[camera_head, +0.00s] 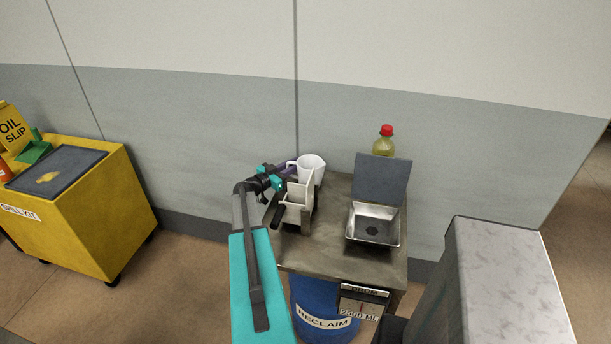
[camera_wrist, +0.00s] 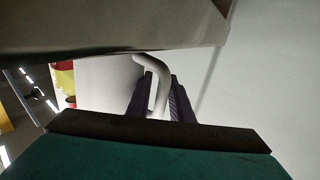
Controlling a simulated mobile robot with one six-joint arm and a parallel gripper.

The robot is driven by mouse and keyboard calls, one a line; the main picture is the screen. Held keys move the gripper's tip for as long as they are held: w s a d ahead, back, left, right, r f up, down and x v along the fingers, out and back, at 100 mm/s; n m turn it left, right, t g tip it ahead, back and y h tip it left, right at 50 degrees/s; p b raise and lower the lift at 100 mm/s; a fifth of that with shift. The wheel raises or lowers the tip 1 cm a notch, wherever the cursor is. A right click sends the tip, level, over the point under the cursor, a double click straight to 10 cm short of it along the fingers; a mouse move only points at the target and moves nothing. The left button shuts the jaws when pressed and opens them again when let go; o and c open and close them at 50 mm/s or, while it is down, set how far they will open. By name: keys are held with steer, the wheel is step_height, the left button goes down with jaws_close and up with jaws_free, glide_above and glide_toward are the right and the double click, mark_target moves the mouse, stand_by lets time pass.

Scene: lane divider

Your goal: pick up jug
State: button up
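The jug (camera_head: 311,167) is white and stands upright at the back left of the metal table, its handle on the left side. My gripper (camera_head: 288,171) is at the jug's left, level with the handle. In the wrist view the two dark purple fingers (camera_wrist: 162,98) stand apart, one on each side of the white handle (camera_wrist: 148,62). The fingers look open, with a small gap beside the handle; contact is hard to judge. Part of the jug's body (camera_wrist: 105,82) shows behind the fingers.
A metal tray with a raised grey lid (camera_head: 381,180) and a red-capped bottle (camera_head: 384,143) are to the right. A blue reclaim drum (camera_head: 322,305) is below. A yellow spill cart (camera_head: 90,215) stands left.

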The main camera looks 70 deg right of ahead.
jaws_close()
steer(key=shift+r, duration=0.25)
step_height(320, 180, up, 9)
steer(key=b, duration=0.3)
steer(key=shift+r+b, duration=0.15)
steer(key=shift+b, duration=0.2)
stand_by(0.8)
steer(key=shift+r, duration=0.1)
stand_by(0.7)
